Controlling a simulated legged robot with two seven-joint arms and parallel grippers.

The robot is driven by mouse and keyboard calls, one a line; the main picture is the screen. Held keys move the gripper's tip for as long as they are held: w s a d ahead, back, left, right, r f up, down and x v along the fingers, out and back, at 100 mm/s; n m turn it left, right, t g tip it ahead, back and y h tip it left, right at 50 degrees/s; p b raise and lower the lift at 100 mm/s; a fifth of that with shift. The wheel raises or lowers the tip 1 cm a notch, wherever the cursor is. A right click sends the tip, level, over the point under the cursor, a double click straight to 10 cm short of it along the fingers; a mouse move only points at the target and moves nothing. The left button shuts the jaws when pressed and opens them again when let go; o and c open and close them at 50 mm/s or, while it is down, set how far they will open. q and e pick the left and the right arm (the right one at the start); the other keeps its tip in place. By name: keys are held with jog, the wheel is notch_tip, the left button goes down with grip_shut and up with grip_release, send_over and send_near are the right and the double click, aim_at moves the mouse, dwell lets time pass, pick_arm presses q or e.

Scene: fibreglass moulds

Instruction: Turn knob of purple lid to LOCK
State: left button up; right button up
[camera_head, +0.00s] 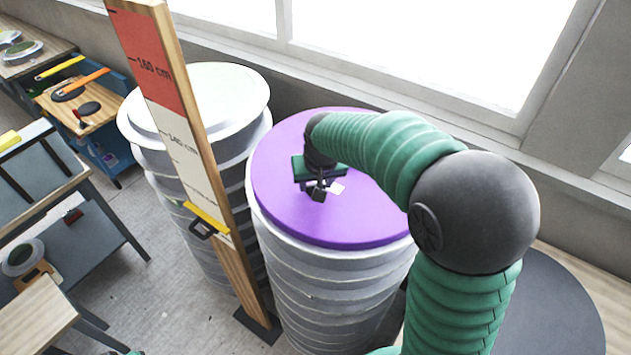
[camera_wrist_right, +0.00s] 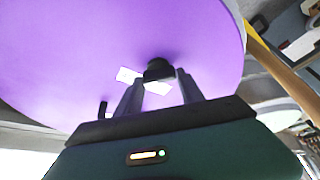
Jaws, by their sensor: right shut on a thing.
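The purple lid (camera_head: 290,205) lies flat on top of a tall grey ribbed drum; it fills much of the right wrist view (camera_wrist_right: 70,60). A small black knob (camera_wrist_right: 158,68) stands near the lid's middle, over a white label (camera_wrist_right: 128,75) whose text I cannot read. My right gripper (camera_head: 318,190) reaches down onto the lid's middle. In the wrist view its two fingers (camera_wrist_right: 160,82) are on either side of the knob, shut on it. The knob's pointing direction is unclear, as the gripper partly hides it. My left gripper is not in view.
A wooden height post (camera_head: 185,140) with a yellow slider stands close left of the purple-lidded drum (camera_head: 320,290). A white-lidded drum (camera_head: 215,95) is behind it. A window and sill run along the back. Workbenches with tools stand at the left, with open floor between.

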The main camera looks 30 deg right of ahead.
jog(key=shift+n, duration=0.3)
jog(key=shift+d+n+y, duration=0.1)
jog(key=shift+n+y, duration=0.4)
jog(key=shift+n, duration=0.4)
jog(key=shift+f+n+y, duration=0.1)
jog(key=shift+n+y, duration=0.2)
jog(key=shift+n, duration=0.5)
jog(key=n+b, duration=0.1)
jog(key=n+y+b, duration=0.1)
jog(key=n, duration=0.1)
jog(key=shift+d+f+n, duration=0.1)
jog(key=shift+d+n, duration=0.05)
jog(key=shift+n, duration=0.15)
jog(key=n+y+b, duration=0.1)
jog(key=n, duration=0.1)
jog(key=shift+n, duration=0.4)
jog(key=n+y+b, duration=0.1)
jog(key=n, duration=0.1)
jog(key=shift+d+n+g, duration=0.1)
jog(key=shift+n+g, duration=0.2)
jog(key=shift+n, duration=0.1)
jog(key=shift+w+r+n+g+y, duration=0.1)
jog(key=shift+n+g+y, duration=0.2)
jog(key=shift+n, duration=0.65)
jog(key=shift+r+n+g+y, duration=0.15)
jog(key=shift+n+g, duration=0.25)
jog(key=shift+n, duration=0.55)
